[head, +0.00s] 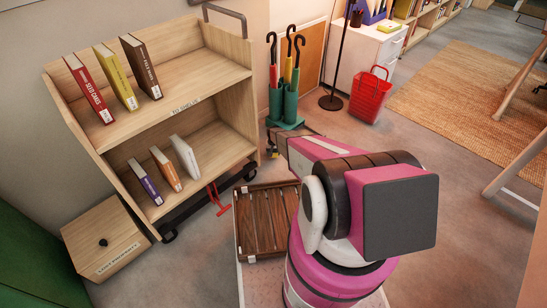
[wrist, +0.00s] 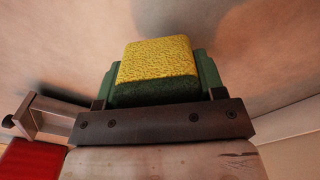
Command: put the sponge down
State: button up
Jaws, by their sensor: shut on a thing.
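The sponge (wrist: 155,68) is yellow on one side and dark green on the other. It shows in the middle of the wrist view, between the two green fingers of my gripper (wrist: 158,82). The gripper is shut on it. The surface behind the sponge is plain and blurred, and I cannot tell how far away it is. In the head view my pink and black arm reaches away from me, and I cannot make out the sponge at its end.
A wooden book cart (head: 170,115) with several books stands left, beside a lidded wooden box (head: 105,240). A slatted brown tray (head: 243,222) lies in front of me. Ahead are a green umbrella stand (head: 284,108), a red basket (head: 370,97) and a white cabinet (head: 352,60).

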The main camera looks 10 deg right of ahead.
jog(key=shift+f, duration=1.75)
jog(key=shift+f, duration=0.15)
jog(key=o, duration=0.9)
notch_tip(320, 180, up, 12)
jog(key=shift+s+f, duration=0.1)
jog(key=shift+n, duration=0.9)
jog(key=s+r, duration=1.1)
jog(key=r, duration=0.3)
jog(key=s+r, duration=1.2)
jog(key=r, duration=0.2)
jog(key=s+r, duration=1.2)
jog(key=r, duration=0.2)
jog(key=shift+s+d+r, duration=0.15)
jog(key=shift+r, duration=0.2)
